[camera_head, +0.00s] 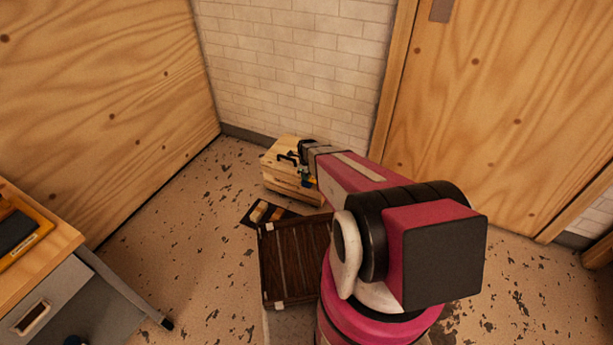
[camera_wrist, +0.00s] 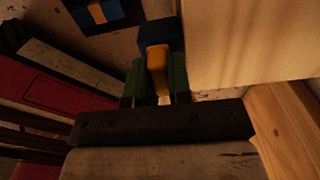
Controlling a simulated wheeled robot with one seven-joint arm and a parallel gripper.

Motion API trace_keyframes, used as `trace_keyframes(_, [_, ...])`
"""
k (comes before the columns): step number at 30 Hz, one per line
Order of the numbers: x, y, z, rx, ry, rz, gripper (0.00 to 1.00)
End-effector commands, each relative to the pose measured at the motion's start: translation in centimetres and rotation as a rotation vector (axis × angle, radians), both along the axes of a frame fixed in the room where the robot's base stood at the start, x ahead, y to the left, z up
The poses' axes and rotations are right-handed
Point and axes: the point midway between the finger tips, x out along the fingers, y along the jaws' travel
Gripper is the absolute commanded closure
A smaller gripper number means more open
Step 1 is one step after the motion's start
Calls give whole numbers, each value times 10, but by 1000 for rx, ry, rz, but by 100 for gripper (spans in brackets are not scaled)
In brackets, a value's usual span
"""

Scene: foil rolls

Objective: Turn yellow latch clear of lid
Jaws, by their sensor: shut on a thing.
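A light wooden box (camera_head: 284,180) with a black handle stands on the floor by the brick wall. Its pale wood also fills the upper right of the wrist view (camera_wrist: 240,45). The yellow latch (camera_wrist: 158,62) stands upright in the wrist view, beside the box's wood. My gripper (camera_wrist: 157,84) has its two green fingers on either side of the latch, shut on it. In the head view my gripper (camera_head: 306,178) is at the box's right side, where my arm hides part of the box and the latch cannot be made out.
A desk (camera_head: 50,262) stands at the left. Wooden panels rise left and right. Floor is clear between desk and crate.

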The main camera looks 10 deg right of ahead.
Motion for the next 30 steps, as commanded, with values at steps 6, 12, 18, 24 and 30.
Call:
trace_keyframes(6, [0,0,0,0,0,-12,100])
trace_keyframes(12, [0,0,0,0,0,-13,100])
trace_keyframes(18, [0,0,0,0,0,-12,55])
trace_keyframes(24, [0,0,0,0,0,-11,55])
trace_keyframes(30, [-1,0,16,0,-1,-10,55])
